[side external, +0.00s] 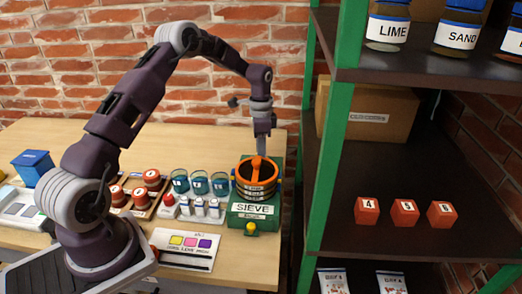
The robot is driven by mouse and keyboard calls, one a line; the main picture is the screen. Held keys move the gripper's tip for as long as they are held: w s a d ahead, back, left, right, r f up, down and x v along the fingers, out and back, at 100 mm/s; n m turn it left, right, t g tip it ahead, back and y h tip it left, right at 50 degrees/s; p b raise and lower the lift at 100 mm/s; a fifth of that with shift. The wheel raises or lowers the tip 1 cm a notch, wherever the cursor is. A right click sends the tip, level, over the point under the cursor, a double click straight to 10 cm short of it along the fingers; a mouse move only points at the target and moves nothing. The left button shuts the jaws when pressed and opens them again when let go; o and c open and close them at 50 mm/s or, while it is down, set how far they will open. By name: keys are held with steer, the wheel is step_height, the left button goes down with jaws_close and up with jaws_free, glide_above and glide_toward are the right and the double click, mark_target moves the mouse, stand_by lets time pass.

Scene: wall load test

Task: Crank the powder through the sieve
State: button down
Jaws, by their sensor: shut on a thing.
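The sieve (251,211) is a round drum with an orange rim and dark bands on a green base labelled SIEVE, at the right end of the wooden table. An orange crank (256,168) lies across its open top. My gripper (263,151) points straight down at the rear right of the drum's rim. It is shut on the crank's handle, which is mostly hidden by the fingers. The powder cannot be made out inside the drum.
Blue-green cups (200,182) and small white bottles (198,207) stand close left of the sieve. A colour-patch card (183,250) lies in front. A green-posted shelf (336,170) with jars, a box and red numbered cubes stands close to the right.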

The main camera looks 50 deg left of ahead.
stand_by(0.3)
steer(key=c, duration=1.1)
jaws_free()
steer(key=shift+o, duration=0.2)
step_height(320, 180, up, 7)
steer(key=shift+r, duration=0.2)
steer(key=s+d+r+n+t+y, duration=0.1)
steer(key=s+d+r, duration=0.45)
steer(key=r, duration=0.25)
steer(key=s+d+r+n+t, duration=0.1)
steer(key=s+d+r, duration=0.45)
steer(key=r, duration=0.25)
steer(key=s+d+n+t, duration=0.2)
steer(key=s+d, duration=0.1)
steer(key=s, duration=0.8)
steer(key=s+d+n+t, duration=0.1)
steer(key=s+d, duration=0.3)
steer(key=s, duration=0.7)
steer(key=shift+n+t+h, duration=0.4)
steer(key=shift+n, duration=0.5)
